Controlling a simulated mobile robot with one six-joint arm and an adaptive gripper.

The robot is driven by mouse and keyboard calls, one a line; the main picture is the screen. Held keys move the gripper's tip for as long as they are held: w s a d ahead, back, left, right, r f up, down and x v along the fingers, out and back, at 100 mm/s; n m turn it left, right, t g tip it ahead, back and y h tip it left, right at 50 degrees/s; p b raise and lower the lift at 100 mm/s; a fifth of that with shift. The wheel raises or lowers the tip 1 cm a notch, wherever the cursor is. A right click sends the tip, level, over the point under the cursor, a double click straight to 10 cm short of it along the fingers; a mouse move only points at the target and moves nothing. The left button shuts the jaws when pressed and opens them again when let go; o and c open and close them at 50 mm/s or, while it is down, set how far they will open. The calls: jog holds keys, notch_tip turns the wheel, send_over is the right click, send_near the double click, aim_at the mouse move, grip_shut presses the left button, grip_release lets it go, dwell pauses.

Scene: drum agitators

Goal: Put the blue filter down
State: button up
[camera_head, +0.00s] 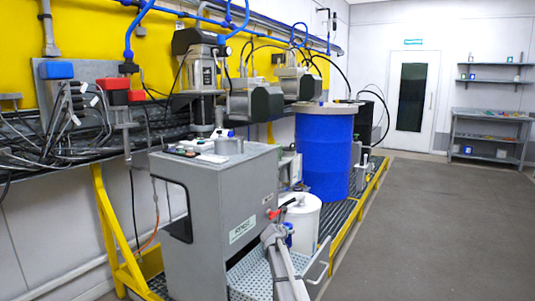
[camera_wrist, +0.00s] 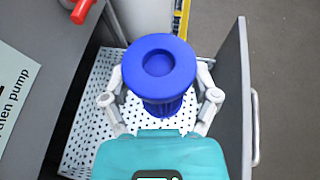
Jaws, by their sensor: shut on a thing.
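The blue filter (camera_wrist: 160,62) is a round cap-topped cylinder, upright, seen from above in the wrist view. My gripper (camera_wrist: 160,92) has its two grey fingers closed on either side of it. The filter is over a perforated metal tray (camera_wrist: 78,148); I cannot tell whether its bottom touches. In the head view a small bit of blue filter (camera_head: 289,230) shows beside the white container, and the perforated tray (camera_head: 250,280) shows below, partly hidden by my arm.
A grey pump cabinet (camera_head: 215,215) with a red handle (camera_head: 275,213) stands at the left of the tray. A grey panel with a handle (camera_wrist: 238,85) borders the tray's right side. A white container (camera_head: 303,215) and blue drum (camera_head: 325,150) stand behind. The floor at right is clear.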

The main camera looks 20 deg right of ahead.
notch_tip(320, 180, up, 31)
jog(key=p, duration=2.9)
jog(key=shift+p, duration=0.4)
